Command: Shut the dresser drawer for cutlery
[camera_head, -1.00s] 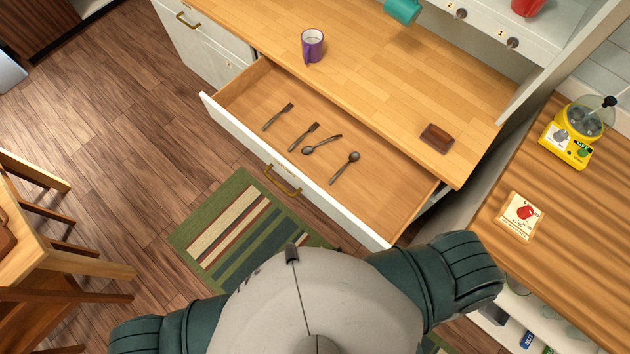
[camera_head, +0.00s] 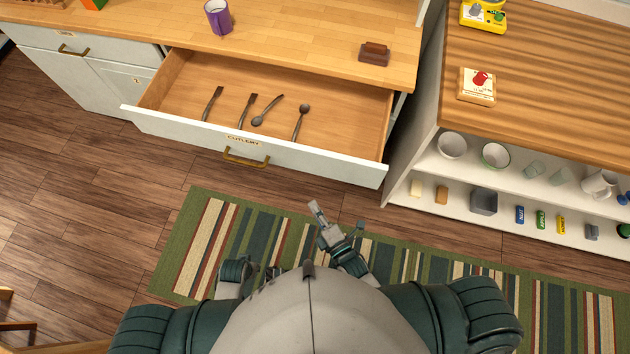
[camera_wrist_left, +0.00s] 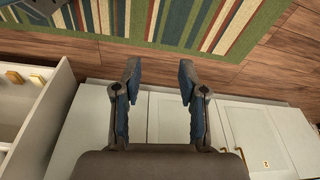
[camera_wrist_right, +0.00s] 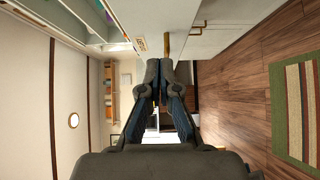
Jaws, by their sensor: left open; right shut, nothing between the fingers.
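The dresser drawer for cutlery (camera_head: 262,146) stands pulled out, with a white front, a label and a brass handle (camera_head: 246,157). Two forks (camera_head: 247,112) and two spoons (camera_head: 301,122) lie inside. My right gripper (camera_head: 316,207) is shut and empty over the rug, in front of the drawer and apart from it. In the right wrist view its closed fingers (camera_wrist_right: 161,68) point towards a white front with a brass handle. My left gripper (camera_wrist_left: 160,78) is open and empty in the left wrist view; in the head view only part of the left arm shows.
The dresser top (camera_head: 290,48) holds a purple mug (camera_head: 218,17) and a small brown block (camera_head: 374,54). A wooden counter (camera_head: 540,90) with shelves of bowls and small items stands on the right. A striped rug (camera_head: 215,245) covers the floor before the drawer.

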